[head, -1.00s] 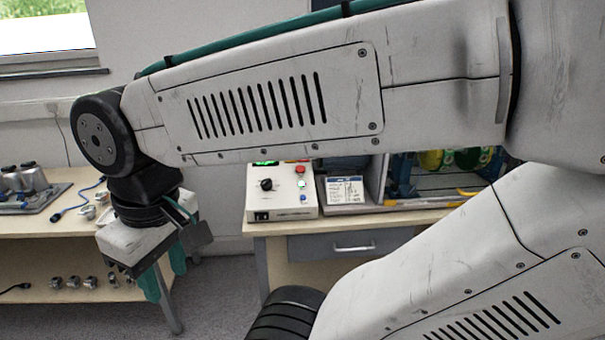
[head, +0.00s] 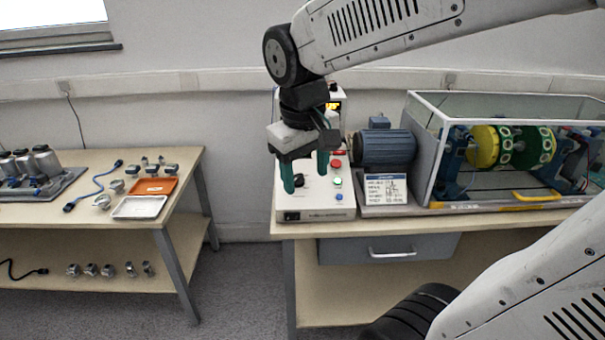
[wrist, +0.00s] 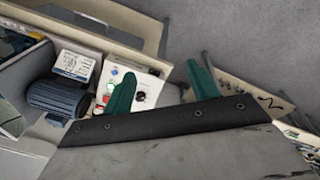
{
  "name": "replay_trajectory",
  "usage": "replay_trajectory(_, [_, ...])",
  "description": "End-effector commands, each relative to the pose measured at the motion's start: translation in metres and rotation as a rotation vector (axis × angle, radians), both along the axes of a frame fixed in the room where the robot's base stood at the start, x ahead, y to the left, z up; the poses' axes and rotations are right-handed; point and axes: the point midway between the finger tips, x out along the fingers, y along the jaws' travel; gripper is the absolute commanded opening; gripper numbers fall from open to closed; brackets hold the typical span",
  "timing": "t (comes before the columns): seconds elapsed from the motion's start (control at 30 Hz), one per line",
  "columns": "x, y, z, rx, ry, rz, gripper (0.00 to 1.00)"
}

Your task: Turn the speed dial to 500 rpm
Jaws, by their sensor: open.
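The speed dial (head: 298,181) is a black knob on the sloped top of a white control box (head: 316,208) on the right bench. It also shows in the wrist view as a dark round knob (wrist: 140,96). Red (head: 336,164), green (head: 337,180) and blue (head: 339,197) buttons sit right of it. My gripper (head: 304,180) points down over the box, its two green fingers apart and empty. In the head view the dial lies between the fingertips; in the wrist view it appears close to the left finger (wrist: 122,95). I cannot tell the dial's setting or fingertip height.
A blue motor (head: 385,148) and a printed label stand (head: 386,190) are right of the box. Beyond is a clear-walled rig (head: 440,130) with yellow and green discs. A left table (head: 90,215) holds sensors, a cable and trays. Floor shows between the benches.

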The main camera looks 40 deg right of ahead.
Motion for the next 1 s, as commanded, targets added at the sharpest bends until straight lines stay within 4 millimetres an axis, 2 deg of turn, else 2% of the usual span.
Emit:
replay_trajectory(0.03, [0.026,-0.011,-0.004,-0.02,0.015,0.001,0.58])
replay_trajectory(0.1, [0.06,-0.025,-0.01,-0.05,0.023,0.013,0.58])
replay_trajectory(0.17, [0.088,-0.038,-0.018,-0.074,0.031,0.022,0.58])
replay_trajectory(0.3, [0.15,-0.07,-0.045,-0.124,0.05,0.049,0.58])
replay_trajectory(0.4, [0.187,-0.09,-0.067,-0.154,0.061,0.069,0.58])
replay_trajectory(0.5, [0.212,-0.106,-0.088,-0.174,0.07,0.086,0.58])
replay_trajectory(0.6, [0.229,-0.117,-0.102,-0.186,0.075,0.098,0.58])
replay_trajectory(0.7, [0.236,-0.123,-0.11,-0.193,0.078,0.105,0.58])
replay_trajectory(0.87, [0.239,-0.129,-0.128,-0.194,0.08,0.106,0.58])
replay_trajectory(1.0, [0.24,-0.136,-0.15,-0.194,0.08,0.106,0.58])
